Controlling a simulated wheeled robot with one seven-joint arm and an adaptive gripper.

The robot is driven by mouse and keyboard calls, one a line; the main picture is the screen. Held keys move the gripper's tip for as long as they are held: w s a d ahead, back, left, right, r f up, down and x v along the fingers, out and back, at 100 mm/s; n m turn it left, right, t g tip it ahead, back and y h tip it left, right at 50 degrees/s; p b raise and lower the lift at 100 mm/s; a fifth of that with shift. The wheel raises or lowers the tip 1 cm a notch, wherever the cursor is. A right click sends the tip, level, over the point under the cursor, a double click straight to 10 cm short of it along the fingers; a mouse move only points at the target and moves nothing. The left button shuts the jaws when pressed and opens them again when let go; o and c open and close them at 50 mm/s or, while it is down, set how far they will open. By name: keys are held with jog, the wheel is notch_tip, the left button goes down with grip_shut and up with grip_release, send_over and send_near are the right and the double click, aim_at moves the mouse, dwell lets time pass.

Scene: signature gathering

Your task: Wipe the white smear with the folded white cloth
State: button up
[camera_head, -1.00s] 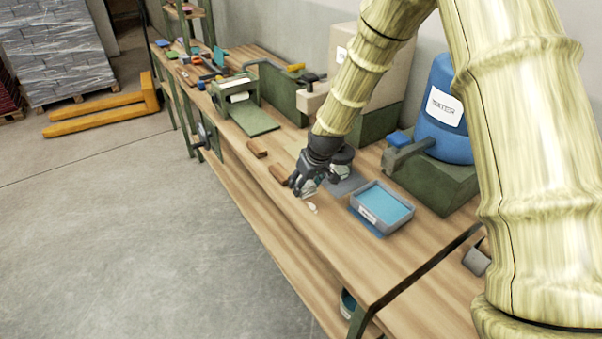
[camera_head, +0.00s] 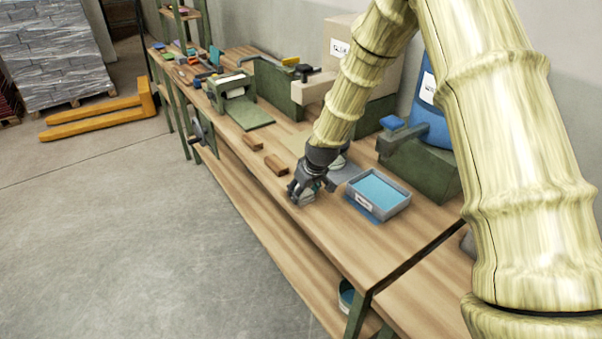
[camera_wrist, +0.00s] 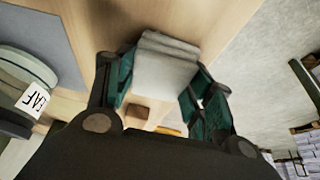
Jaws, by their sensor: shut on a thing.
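My gripper (camera_head: 302,190) is low over the front edge of the wooden bench. In the wrist view, its green-padded fingers (camera_wrist: 160,85) are shut on the folded white cloth (camera_wrist: 167,62), which lies between them with its folded end beyond the tips. In the head view only a small pale part of the cloth (camera_head: 306,198) shows below the fingers, at or very near the bench top; I cannot tell whether it touches. The white smear is not visible now; the gripper and cloth cover the area where a pale spot showed before.
A grey tray (camera_head: 393,208) with a blue inside stands close to the right of my gripper. A grey mat (camera_wrist: 42,28) and a labelled round container (camera_wrist: 22,85) lie beside it. Two brown blocks (camera_head: 276,165) (camera_head: 253,143) are to the left. The bench's front edge is close.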

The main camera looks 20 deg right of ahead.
jog(key=shift+w+d, duration=0.4)
jog(key=shift+d, duration=0.25)
jog(key=shift+w+d, duration=0.35)
jog(key=shift+d, duration=0.25)
jog(key=shift+d+f, duration=0.1)
jog(key=shift+d, duration=0.25)
jog(key=shift+a+b, duration=0.1)
jog(key=shift+b, duration=0.2)
jog(key=shift+s+a+p, duration=0.2)
jog(key=shift+s+a, duration=0.15)
jog(key=shift+a, duration=0.6)
jog(key=shift+s+a+p, duration=0.15)
jog(key=shift+s+a, duration=0.15)
jog(key=shift+a, duration=0.6)
jog(key=shift+r+p, duration=2.25)
jog(key=shift+r, duration=1.85)
